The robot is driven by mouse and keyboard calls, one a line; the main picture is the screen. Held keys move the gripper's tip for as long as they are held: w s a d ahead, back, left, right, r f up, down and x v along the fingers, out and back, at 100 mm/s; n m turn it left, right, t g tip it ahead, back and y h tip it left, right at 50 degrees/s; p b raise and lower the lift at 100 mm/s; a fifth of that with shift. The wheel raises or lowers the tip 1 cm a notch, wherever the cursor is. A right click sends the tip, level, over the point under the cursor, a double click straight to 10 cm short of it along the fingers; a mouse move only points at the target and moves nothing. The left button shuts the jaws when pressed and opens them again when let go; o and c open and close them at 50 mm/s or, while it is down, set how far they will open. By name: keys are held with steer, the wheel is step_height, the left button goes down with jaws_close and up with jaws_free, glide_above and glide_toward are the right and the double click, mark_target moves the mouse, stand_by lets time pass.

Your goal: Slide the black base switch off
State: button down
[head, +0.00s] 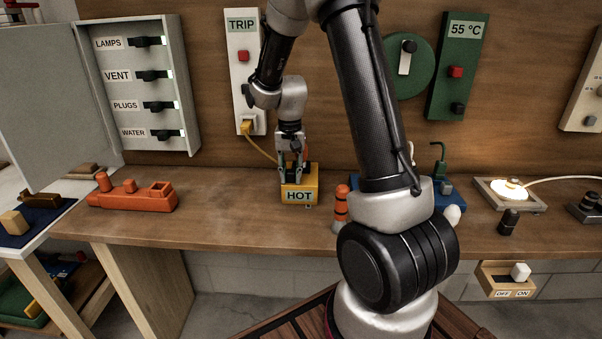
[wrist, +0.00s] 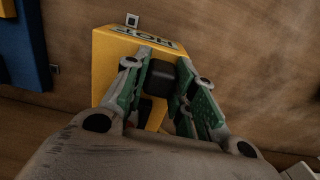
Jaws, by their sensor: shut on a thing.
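My gripper (head: 291,168) reaches down onto the yellow box marked HOT (head: 299,193) on the bench. In the wrist view, my green-padded fingers (wrist: 178,80) are shut on a black knob (wrist: 186,76) on the yellow box (wrist: 110,60). The fingers hide part of the knob and of the box top, and the knob's exact position on its track is hidden. In the head view the knob is hidden behind my gripper.
A panel with several black levers (head: 152,75) hangs at left. A yellow plug (head: 246,127) sits in the TRIP panel, its cord running toward the HOT box. An orange boat (head: 132,195) is left on the bench. Bench between is clear.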

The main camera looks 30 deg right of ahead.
mark_target(289, 170)
steer(key=c, duration=1.2)
jaws_free()
steer(key=shift+w+a, duration=0.15)
steer(key=shift+a, duration=0.05)
steer(key=shift+o, duration=0.2)
step_height(289, 170, up, 12)
steer(key=s+r+n+t, duration=0.2)
steer(key=s+r+n, duration=0.1)
steer(key=s, duration=1)
steer(key=s+a+r+n+t, duration=0.1)
steer(key=s+r, duration=0.4)
steer(key=s, duration=0.8)
steer(key=shift+a+n+t, duration=0.3)
steer(key=shift+n+t, duration=0.4)
steer(key=shift+n, duration=0.7)
